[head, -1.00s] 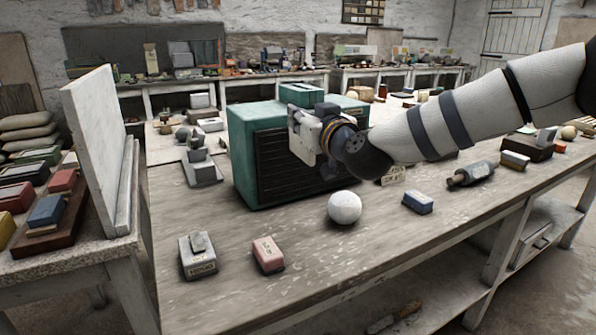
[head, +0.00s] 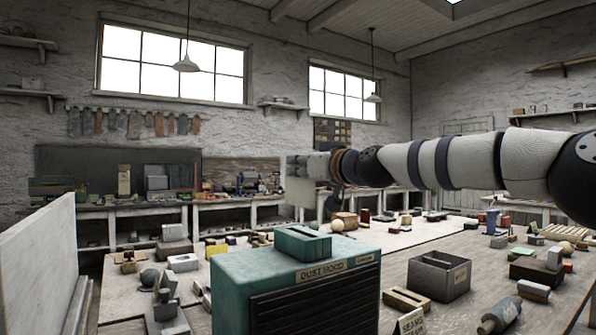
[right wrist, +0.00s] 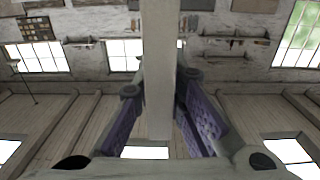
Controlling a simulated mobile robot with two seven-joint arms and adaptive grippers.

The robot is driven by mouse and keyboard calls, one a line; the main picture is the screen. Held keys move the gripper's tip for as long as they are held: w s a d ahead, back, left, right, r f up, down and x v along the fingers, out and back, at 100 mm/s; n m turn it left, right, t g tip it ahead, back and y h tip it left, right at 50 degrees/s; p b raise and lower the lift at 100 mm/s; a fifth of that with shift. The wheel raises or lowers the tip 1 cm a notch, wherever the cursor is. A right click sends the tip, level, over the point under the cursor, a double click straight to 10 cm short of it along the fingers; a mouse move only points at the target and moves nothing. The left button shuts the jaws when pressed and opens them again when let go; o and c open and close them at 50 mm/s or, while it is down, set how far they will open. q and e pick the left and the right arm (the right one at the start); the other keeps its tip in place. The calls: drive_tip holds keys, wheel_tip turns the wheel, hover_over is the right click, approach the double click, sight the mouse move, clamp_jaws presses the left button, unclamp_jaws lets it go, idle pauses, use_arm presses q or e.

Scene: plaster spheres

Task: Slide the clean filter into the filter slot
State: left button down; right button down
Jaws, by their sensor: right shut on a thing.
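The teal dust hood (head: 232,283) stands on the bench at the bottom centre of the head view, labelled DUST HOOD. A raised teal block with a slot (head: 302,243) sits on its top. My right gripper (head: 322,166) is up above the hood in the head view, shut on a pale flat filter (head: 301,192). The filter is clear of the slot. In the right wrist view the filter (right wrist: 158,70) is a pale upright bar between two purple-padded fingers (right wrist: 160,112). My left gripper is out of view.
A grey open box (head: 438,276), a tan slotted block (head: 406,300) and a dark cylinder (head: 500,314) lie right of the hood. A pale upright board (head: 38,265) stands at left. Small blocks clutter the bench behind. The air above the hood is open.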

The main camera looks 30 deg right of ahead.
sight(302, 185)
drive_tip(key=shift+s+d+r, duration=0.1)
drive_tip(key=shift+s+r, duration=0.2)
drive_tip(key=shift+s, duration=0.35)
drive_tip(key=f, duration=0.5)
drive_tip(key=shift+w, duration=0.2)
drive_tip(key=shift+f, duration=2.6)
idle(0.6)
drive_tip(key=c, duration=1.6)
unclamp_jaws()
drive_tip(key=shift+r, duration=2)
